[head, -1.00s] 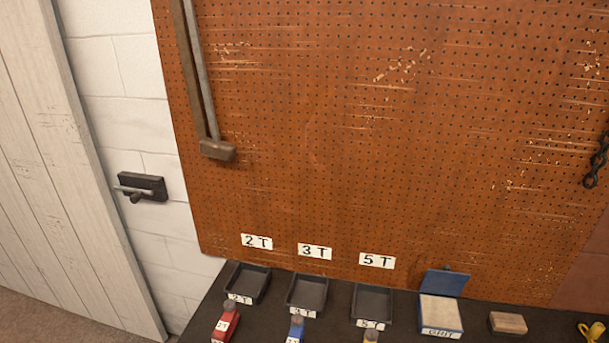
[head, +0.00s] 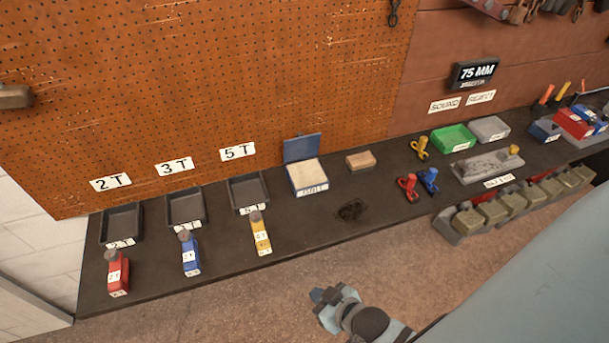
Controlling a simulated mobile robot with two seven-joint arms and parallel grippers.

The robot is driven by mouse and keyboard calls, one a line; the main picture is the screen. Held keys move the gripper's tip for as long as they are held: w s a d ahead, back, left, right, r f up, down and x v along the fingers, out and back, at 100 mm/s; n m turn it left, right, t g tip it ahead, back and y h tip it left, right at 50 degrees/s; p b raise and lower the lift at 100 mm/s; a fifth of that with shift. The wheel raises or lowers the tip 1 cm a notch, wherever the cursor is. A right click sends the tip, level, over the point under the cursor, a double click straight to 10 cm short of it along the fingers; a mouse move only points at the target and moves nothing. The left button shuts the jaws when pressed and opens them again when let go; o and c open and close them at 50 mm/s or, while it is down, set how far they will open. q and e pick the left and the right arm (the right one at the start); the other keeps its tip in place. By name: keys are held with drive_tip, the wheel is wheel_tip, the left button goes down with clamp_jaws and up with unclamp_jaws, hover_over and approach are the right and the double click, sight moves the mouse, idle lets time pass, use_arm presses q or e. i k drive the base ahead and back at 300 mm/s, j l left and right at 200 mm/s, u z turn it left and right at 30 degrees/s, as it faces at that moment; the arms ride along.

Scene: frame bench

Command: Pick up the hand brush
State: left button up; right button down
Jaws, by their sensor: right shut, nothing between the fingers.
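A small tan wooden block (head: 361,161), which looks like the hand brush, lies on the dark bench to the right of the open blue-lidded grit box (head: 309,178). Its bristles cannot be made out. My right gripper (head: 324,297) is shut and empty, in front of the bench's front edge and well short of the block. My left gripper is not in view.
A dark patch (head: 352,210) marks the bench in front of the block. Red (head: 408,186), blue (head: 429,180) and yellow (head: 420,148) shackle-like pieces stand to the right. Labelled trays (head: 185,207) and coloured bottle-like items (head: 190,254) are at left.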

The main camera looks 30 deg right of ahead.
sight(363, 161)
drive_tip(key=z, duration=1.45)
